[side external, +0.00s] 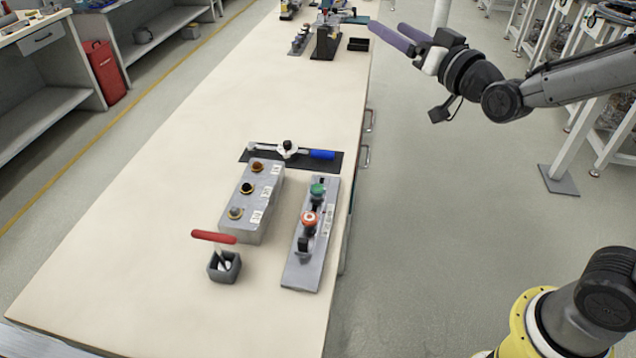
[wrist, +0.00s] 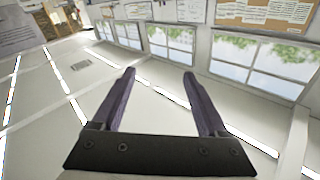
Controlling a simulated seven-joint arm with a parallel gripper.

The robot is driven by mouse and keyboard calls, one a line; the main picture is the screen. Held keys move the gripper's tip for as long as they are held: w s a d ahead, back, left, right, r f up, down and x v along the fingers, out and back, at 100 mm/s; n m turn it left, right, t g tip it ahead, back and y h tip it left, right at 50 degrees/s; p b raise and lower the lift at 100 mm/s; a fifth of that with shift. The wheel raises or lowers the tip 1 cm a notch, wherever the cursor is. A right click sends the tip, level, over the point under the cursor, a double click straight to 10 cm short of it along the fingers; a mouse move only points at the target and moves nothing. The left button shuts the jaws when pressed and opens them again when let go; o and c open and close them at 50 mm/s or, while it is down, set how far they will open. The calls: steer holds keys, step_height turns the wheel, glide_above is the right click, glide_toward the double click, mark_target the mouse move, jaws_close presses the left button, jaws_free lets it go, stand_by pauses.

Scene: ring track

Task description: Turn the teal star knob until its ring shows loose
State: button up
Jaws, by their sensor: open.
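The teal star knob (side external: 317,190) sits on a grey plate (side external: 300,277) near the bench's right edge in the side external view. Its ring is too small to read there. A red-orange knob with a pale centre (side external: 309,218) is on the same plate, in front of the teal one. My gripper (side external: 387,26) is at the upper right of that view, raised and well away from the knob. Its two purple fingers are apart, with nothing between them. They also show in the wrist view (wrist: 158,73), against windows and walls; the knob is not visible there.
A grey block (side external: 240,215) with several round buttons stands left of the plate. A red-handled lever (side external: 214,237) rises from a grey box in front. The bench's left side (side external: 140,220) is clear.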

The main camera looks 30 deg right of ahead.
steer(key=w+a+f+t, duration=0.1)
steer(key=w+a+f, duration=0.1)
steer(key=w+f, duration=0.3)
steer(key=n+g+y, duration=0.2)
steer(key=n, duration=0.2)
glide_toward(323, 194)
steer(key=w, duration=0.7)
steer(key=w+a, duration=0.1)
steer(key=w, duration=0.3)
steer(key=shift+w, duration=0.4)
jaws_close()
steer(key=shift+y, duration=0.3)
